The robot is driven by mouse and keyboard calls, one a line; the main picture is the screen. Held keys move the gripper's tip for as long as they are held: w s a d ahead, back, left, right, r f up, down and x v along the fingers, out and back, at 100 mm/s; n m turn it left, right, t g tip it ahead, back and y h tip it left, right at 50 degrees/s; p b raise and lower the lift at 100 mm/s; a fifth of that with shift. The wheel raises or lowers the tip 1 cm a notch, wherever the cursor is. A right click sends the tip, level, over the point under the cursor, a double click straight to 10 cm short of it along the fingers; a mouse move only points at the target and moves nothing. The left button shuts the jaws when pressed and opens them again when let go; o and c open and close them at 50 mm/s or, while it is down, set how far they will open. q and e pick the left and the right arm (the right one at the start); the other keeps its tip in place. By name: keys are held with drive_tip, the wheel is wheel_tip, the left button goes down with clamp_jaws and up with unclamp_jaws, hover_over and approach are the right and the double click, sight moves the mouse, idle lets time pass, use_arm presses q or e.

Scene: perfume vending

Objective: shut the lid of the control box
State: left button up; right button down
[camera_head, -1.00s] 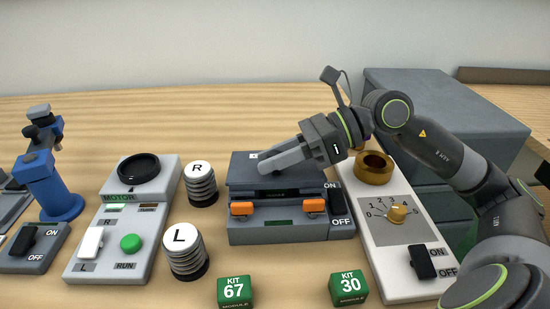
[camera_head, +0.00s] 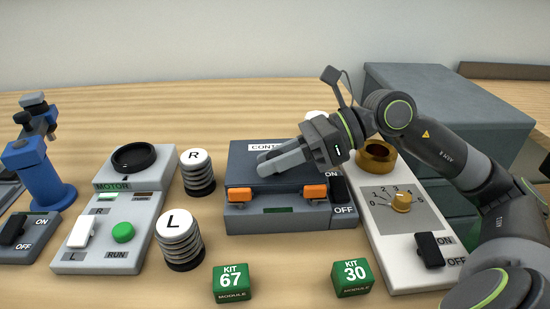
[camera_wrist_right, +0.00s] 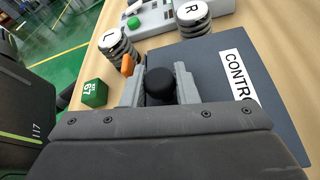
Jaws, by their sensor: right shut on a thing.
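The control box (camera_head: 285,222) stands in the middle of the table. Its dark blue-grey lid (camera_head: 243,172) lies over the box and looks flat or nearly so; I cannot tell if it is fully seated. In the right wrist view the fingers (camera_wrist_right: 160,75) are shut on a round black knob (camera_wrist_right: 160,88) at the lid. Two orange latches (camera_head: 239,195) sit at the box's front edge. My left gripper is not in view.
An ON/OFF switch (camera_head: 339,188) is at the box's right. R discs (camera_head: 198,175) and L discs (camera_head: 179,243) stand left, near the motor unit (camera_head: 125,230). Green kit blocks 67 (camera_head: 233,283) and 30 (camera_head: 353,278) lie in front. A dial panel (camera_head: 415,215) stands right.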

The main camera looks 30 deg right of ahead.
drive_tip(key=c, duration=1.2)
unclamp_jaws()
drive_tip(key=shift+s, duration=0.15)
drive_tip(key=shift+d, duration=0.1)
